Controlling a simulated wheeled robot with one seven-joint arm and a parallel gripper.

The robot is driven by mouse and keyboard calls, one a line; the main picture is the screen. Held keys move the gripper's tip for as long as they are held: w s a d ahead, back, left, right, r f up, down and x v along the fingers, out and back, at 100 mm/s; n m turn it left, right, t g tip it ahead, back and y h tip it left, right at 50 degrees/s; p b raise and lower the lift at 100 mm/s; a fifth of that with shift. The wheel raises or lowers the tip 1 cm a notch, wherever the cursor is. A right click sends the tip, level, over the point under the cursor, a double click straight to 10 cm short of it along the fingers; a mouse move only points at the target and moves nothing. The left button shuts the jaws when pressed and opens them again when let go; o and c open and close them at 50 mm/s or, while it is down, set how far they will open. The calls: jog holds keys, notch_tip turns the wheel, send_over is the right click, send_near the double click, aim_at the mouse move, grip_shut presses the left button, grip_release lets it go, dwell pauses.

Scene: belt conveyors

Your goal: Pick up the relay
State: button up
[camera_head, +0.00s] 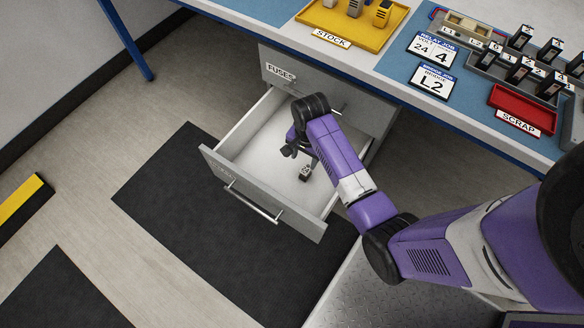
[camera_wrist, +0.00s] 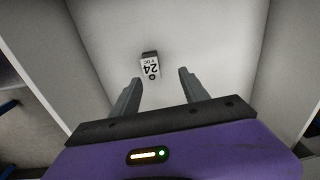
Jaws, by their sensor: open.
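The relay (camera_head: 306,173) is a small block with a white top, lying on the floor of the open lower drawer (camera_head: 212,160). In the wrist view the relay (camera_wrist: 150,66) shows a white label with "24" on it and a dark end. My gripper (camera_head: 297,151) reaches down into the drawer, close to the relay. In the wrist view my gripper's two fingers (camera_wrist: 160,82) are apart with nothing between them. The relay lies just beyond the fingertips, nearer the left finger. Whether the fingers are level with it in height I cannot tell.
The drawer front has a bar handle (camera_head: 252,203). Above it is a closed drawer labelled "FUSES" (camera_head: 281,73). The blue-topped bench (camera_head: 388,60) holds a yellow stock tray (camera_head: 320,17), job cards, relay racks and a red scrap tray (camera_head: 510,102). The rest of the drawer looks empty.

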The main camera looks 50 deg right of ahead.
aim_at(306, 169)
jog(key=shift+s+a+g, duration=0.25)
jog(key=shift+s+g, duration=0.05)
jog(key=shift+s, duration=0.25)
jog(key=shift+s+a+f+m, duration=0.1)
jog(key=shift+f+m, duration=0.05)
jog(key=shift+m, duration=0.15)
notch_tip(306, 169, down, 7)
jog(key=b, duration=0.2)
jog(key=shift+f+b, duration=0.2)
jog(key=shift+b, duration=0.2)
grip_shut()
